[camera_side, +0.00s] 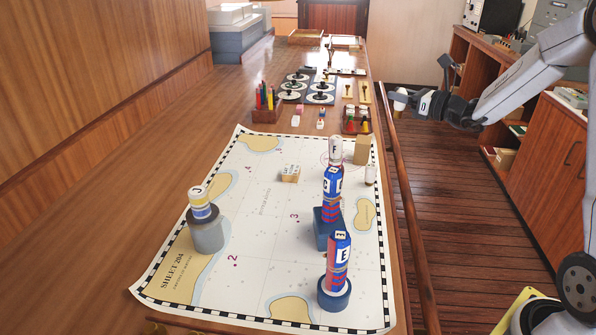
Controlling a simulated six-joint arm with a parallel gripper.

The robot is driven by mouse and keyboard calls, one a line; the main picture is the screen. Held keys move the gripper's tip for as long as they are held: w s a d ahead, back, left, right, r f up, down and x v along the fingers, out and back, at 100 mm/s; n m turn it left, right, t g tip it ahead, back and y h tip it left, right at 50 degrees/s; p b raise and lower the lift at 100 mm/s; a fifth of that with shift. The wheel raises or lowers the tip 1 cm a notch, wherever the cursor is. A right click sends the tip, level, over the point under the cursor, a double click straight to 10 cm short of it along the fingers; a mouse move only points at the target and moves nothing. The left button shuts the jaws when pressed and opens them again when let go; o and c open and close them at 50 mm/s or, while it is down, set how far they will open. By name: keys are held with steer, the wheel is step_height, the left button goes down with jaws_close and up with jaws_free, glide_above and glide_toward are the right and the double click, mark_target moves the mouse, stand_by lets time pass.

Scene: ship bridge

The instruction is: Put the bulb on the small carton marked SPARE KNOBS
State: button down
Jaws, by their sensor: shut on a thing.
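My gripper (402,100) is at the upper right, past the table's right edge and above the plank floor. It is shut on a small pale thing with a brownish part, which looks like the bulb (400,92); the fingers partly hide it. A plain tan block (362,150) stands near the chart's right edge.
Lettered cylinders stand on the chart (262,215): one on a grey pedestal (207,235), one on a blue box (328,230), one on a blue round base (334,293). A pencil holder (266,115) and round dials (320,92) lie behind. A wooden rail (402,190) runs along the table's right edge.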

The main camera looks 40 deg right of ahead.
steer(key=shift+w, duration=0.1)
steer(key=shift+w+d+f, duration=0.65)
steer(key=shift+w+f, duration=0.9)
steer(key=shift+w, duration=0.55)
steer(key=shift+w+d+f, duration=0.7)
steer(key=shift+w+f, duration=0.9)
steer(key=shift+w, duration=0.5)
steer(key=shift+w+d+f, duration=0.65)
steer(key=shift+w+f, duration=0.9)
steer(key=shift+w, duration=0.55)
steer(key=shift+w+f, duration=0.25)
steer(key=shift+f, duration=1.55)
steer(key=shift+f, duration=0.1)
